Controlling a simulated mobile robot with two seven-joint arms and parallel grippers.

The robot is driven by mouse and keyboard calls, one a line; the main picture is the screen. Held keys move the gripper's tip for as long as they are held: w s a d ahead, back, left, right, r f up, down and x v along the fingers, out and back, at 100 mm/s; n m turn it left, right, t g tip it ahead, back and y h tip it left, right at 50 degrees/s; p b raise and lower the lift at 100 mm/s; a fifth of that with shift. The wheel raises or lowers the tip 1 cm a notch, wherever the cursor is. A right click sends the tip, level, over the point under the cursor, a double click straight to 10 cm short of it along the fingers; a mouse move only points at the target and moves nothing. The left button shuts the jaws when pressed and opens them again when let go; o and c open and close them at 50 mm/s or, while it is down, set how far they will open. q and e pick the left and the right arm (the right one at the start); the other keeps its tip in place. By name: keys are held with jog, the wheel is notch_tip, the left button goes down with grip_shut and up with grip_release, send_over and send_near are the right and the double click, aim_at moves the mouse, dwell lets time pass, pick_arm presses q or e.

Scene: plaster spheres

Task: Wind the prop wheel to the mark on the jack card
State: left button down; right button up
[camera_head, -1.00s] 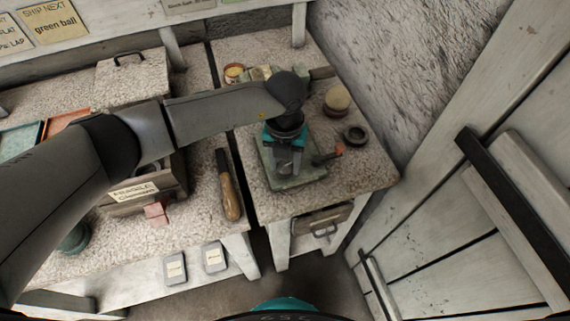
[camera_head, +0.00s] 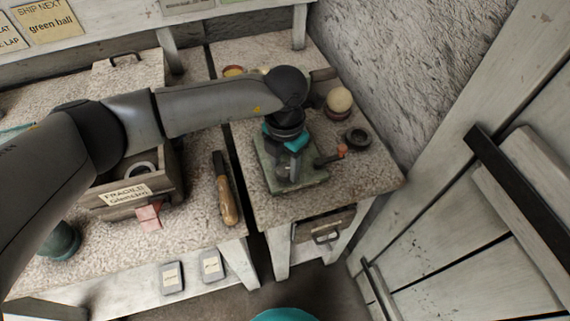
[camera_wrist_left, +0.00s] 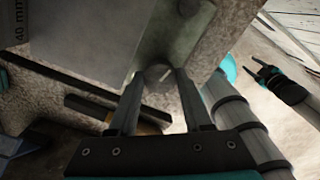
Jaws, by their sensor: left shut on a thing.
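My left gripper (camera_head: 287,172) reaches down over a grey-green square plate (camera_head: 310,175) on the right-hand bench. The plate (camera_wrist_left: 185,25) lies around and beyond the knob. A grey panel marked "40 mm" (camera_wrist_left: 25,25), perhaps the jack card, is partly cut off at the top left. My right gripper (camera_wrist_left: 263,72) shows at the right of the wrist view, empty with its fingers apart.
A red-tipped crank (camera_head: 341,150), a dark ring (camera_head: 357,137) and a pale ball (camera_head: 339,99) on a stand are right of the plate. A wooden-handled tool (camera_head: 227,198) and a box labelled "FRAGILE" (camera_head: 125,195) are on the left bench. A gap separates the benches.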

pick_arm(q)
jog(key=shift+w+r, duration=0.1)
jog(key=c, duration=0.6)
grip_release()
